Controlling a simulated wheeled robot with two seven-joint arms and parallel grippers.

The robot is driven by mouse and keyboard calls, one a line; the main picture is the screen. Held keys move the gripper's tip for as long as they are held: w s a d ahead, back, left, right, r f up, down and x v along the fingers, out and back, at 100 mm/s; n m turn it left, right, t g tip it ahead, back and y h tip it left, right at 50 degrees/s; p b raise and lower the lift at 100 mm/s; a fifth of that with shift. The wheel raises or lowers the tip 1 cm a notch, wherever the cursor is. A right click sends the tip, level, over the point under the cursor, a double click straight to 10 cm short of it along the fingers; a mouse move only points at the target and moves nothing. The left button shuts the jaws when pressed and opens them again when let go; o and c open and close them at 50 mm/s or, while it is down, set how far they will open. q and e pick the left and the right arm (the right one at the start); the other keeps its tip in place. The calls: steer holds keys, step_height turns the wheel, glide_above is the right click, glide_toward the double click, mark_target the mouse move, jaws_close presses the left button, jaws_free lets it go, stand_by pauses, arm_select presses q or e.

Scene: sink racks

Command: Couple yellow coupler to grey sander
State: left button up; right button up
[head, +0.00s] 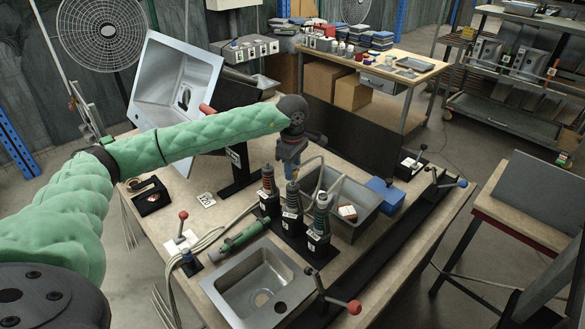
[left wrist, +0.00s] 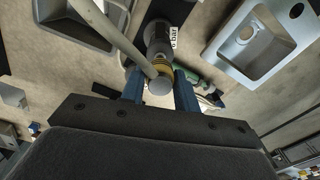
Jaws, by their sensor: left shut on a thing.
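My left gripper (head: 291,165) points down over the row of upright tools at the middle of the bench. In the left wrist view its blue fingers (left wrist: 159,90) are shut around a grey-ended piece with a yellow ring, the yellow coupler (left wrist: 161,69). Below the coupler a grey tool body (left wrist: 157,35), seemingly the grey sander, stands in line with it; I cannot tell whether they are joined. Upright tools stand left (head: 268,183), middle (head: 292,200) and right (head: 320,216) in black labelled holders. My right gripper is not in view.
A pale hose (left wrist: 112,37) runs to the held piece. A sink (head: 245,302) lies in front, and another basin (head: 355,190) lies behind the tools. A green tool (head: 240,236) lies beside coiled hoses. Red-knobbed clamps (head: 354,307) and a tilted sink (head: 150,83) flank the bench.

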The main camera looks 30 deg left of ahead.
arm_select(q)
steer(key=shift+f, duration=0.1)
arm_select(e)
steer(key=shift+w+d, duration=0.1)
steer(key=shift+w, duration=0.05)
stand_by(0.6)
arm_select(q)
steer(key=shift+b, duration=0.45)
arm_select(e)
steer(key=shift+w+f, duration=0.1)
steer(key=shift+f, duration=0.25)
arm_select(q)
steer(key=shift+b, duration=0.9)
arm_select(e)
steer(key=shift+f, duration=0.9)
arm_select(q)
steer(key=shift+f+b, duration=1.7)
steer(key=shift+b, duration=0.05)
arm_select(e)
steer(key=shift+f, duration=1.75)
arm_select(q)
steer(key=o, duration=1.1)
steer(key=shift+c, duration=0.2)
